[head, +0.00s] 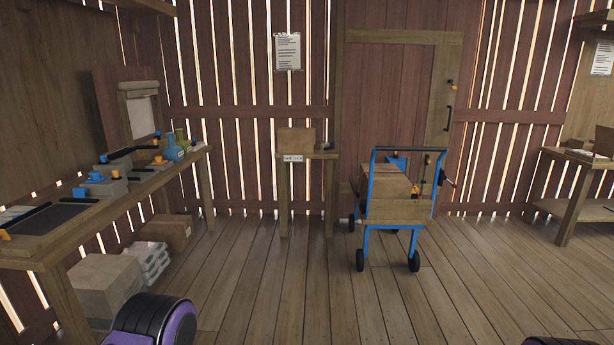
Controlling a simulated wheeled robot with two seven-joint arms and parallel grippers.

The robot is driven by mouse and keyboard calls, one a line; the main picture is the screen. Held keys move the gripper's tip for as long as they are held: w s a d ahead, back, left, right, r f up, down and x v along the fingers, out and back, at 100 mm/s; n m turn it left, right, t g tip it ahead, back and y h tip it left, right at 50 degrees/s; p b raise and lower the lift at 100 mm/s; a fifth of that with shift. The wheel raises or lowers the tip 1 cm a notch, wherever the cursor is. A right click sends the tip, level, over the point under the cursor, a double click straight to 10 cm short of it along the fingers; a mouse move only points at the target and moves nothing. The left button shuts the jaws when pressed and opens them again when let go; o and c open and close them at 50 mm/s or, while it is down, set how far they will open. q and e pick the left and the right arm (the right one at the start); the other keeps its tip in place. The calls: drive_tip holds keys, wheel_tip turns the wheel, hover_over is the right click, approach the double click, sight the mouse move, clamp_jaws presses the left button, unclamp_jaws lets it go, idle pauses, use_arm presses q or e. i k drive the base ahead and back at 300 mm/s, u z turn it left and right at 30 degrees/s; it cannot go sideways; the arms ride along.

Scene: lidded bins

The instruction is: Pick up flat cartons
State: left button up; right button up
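Neither of my grippers is in view. Brown cardboard pieces (392,185) lie on a blue-framed cart (371,225) in front of the door; I cannot tell whether they are flat cartons or closed boxes. A brown carton (168,232) stands on the floor under the left workbench and looks like a full box, not flat. A tan upright panel or box (296,141) is on a small wooden stand (284,190) by the back wall; its depth cannot be told.
The left workbench (150,184) holds bottles, tools and blue-and-orange parts. A table (575,180) stands at the right. The middle plank floor (300,290) is clear up to the cart.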

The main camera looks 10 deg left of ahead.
sight(290, 140)
drive_tip(key=u, duration=0.45)
drive_tip(key=i, duration=1.5)
drive_tip(key=u, duration=0.45)
drive_tip(key=i, duration=2.7)
drive_tip(key=z, duration=0.55)
